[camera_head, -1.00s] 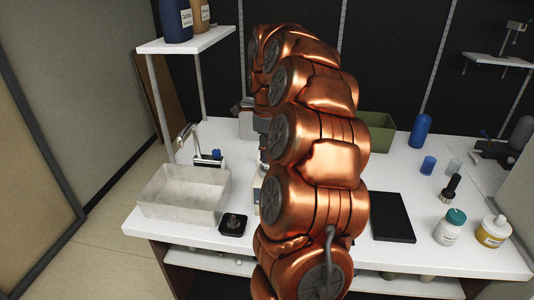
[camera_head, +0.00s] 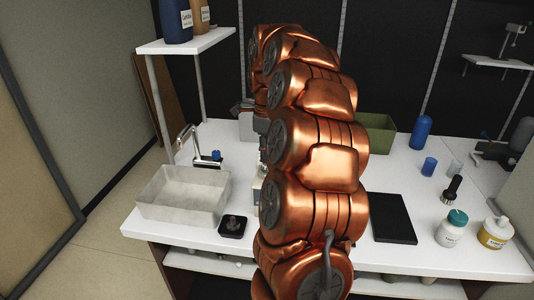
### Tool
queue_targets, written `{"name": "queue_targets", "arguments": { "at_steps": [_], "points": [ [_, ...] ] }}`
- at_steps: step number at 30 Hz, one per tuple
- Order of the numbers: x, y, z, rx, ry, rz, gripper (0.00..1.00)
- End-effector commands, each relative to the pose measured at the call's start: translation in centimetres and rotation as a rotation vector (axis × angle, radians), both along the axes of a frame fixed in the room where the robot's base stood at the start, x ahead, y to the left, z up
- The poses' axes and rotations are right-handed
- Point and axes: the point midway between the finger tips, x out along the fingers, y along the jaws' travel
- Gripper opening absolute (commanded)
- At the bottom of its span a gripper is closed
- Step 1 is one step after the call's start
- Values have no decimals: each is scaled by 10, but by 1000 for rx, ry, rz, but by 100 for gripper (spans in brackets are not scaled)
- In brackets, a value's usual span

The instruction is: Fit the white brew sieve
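I cannot make out a white brew sieve in the camera_head view. My copper-coloured arm runs up the middle of the picture and hides the centre of the white counter (camera_head: 190,236). My gripper is hidden behind the arm, so its fingers and anything in them do not show. A grey machine (camera_head: 247,124) stands at the back of the counter, mostly covered by my arm. A small part of a pale object (camera_head: 257,184) shows at the arm's left edge; I cannot tell what it is.
A sink basin (camera_head: 180,208) with a tap (camera_head: 188,140) and a small black item (camera_head: 233,226) are left. Right are a black mat (camera_head: 393,218), a tamper-like tool (camera_head: 452,188), a blue cup (camera_head: 430,167), jars (camera_head: 451,230), a blue bottle (camera_head: 421,132) and a green bin (camera_head: 380,132).

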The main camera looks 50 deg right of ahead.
Motion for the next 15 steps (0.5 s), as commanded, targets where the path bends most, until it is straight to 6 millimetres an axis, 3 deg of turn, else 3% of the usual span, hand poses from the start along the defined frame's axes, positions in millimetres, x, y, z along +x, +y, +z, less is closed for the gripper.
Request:
{"name": "queue_targets", "arguments": {
  "at_steps": [15],
  "points": [
    [0,0,-8,-1,-1,-1,0]
  ]
}}
